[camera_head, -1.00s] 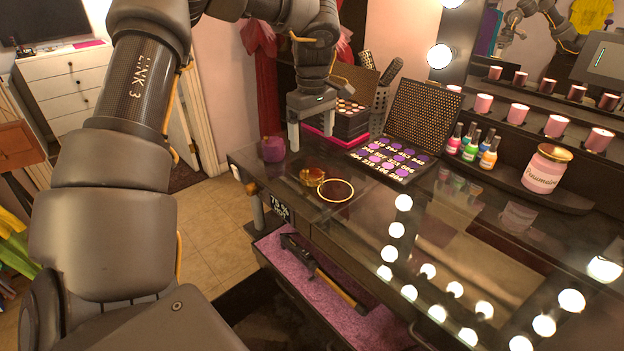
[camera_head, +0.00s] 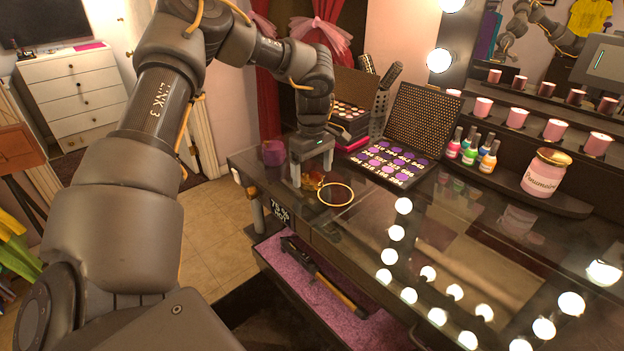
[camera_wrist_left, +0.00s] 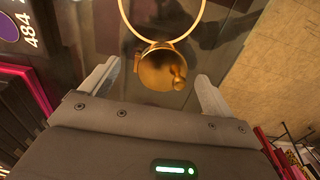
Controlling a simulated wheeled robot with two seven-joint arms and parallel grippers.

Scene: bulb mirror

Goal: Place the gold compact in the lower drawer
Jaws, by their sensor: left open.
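The gold compact (camera_head: 313,181) lies open on the glass top of the vanity, near its left end. Its round gold-rimmed part (camera_head: 336,194) lies to the right of the gold part. In the left wrist view the gold part (camera_wrist_left: 161,68) sits between and just beyond my spread fingertips, with the gold ring above it. My left gripper (camera_head: 312,180) is open and comes down over the compact; I cannot tell whether a finger touches it. The lower drawer (camera_head: 290,268) is pulled out below the top, lined in purple, with a dark and yellow tool inside. My right gripper is not in view.
A purple jar (camera_head: 273,153) stands left of my gripper. An open purple makeup palette (camera_head: 392,163), nail polish bottles (camera_head: 470,148) and a pink jar (camera_head: 546,172) stand to the right. A stacked makeup case (camera_head: 350,125) is behind. Bulbs and a mirror line the right side.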

